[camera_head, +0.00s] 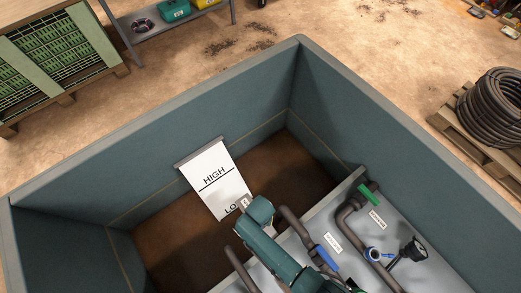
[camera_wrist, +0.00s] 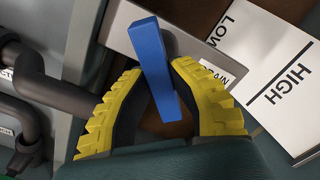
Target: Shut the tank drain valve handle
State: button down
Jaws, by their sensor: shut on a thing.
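The blue drain valve handle (camera_wrist: 153,60) stands between the two yellow ribbed fingers of my gripper (camera_wrist: 160,78) in the wrist view. The fingers are shut on it, one at each side. Behind it is a grey plate (camera_wrist: 126,25) with a white label (camera_wrist: 213,72), of which only "AIN" reads. In the head view my teal arm covers the gripper and the handle. Part of the drain label (camera_head: 243,203) shows there beside the arm. The valve body under the handle is hidden.
A HIGH/LOW level sign (camera_head: 215,180) hangs inside the teal tank wall (camera_head: 160,160). To the right are grey pipes (camera_head: 350,215), another blue handle (camera_head: 326,258), a green handle (camera_head: 369,195) and a black-topped fitting (camera_head: 413,248). The brown tank floor (camera_head: 170,240) is open.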

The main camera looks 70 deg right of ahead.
jog(key=m+p, duration=0.1)
jog(key=m, duration=0.3)
jog(key=shift+m+p, duration=0.3)
jog(key=shift+p, duration=0.1)
jog(key=shift+s+f+m+p, duration=0.1)
jog(key=shift+m+p, duration=0.4)
jog(key=shift+m, duration=1.4)
jog(key=c, duration=0.9)
grip_release()
notch_tip(320, 180, up, 12)
jog(key=shift+r, duration=0.1)
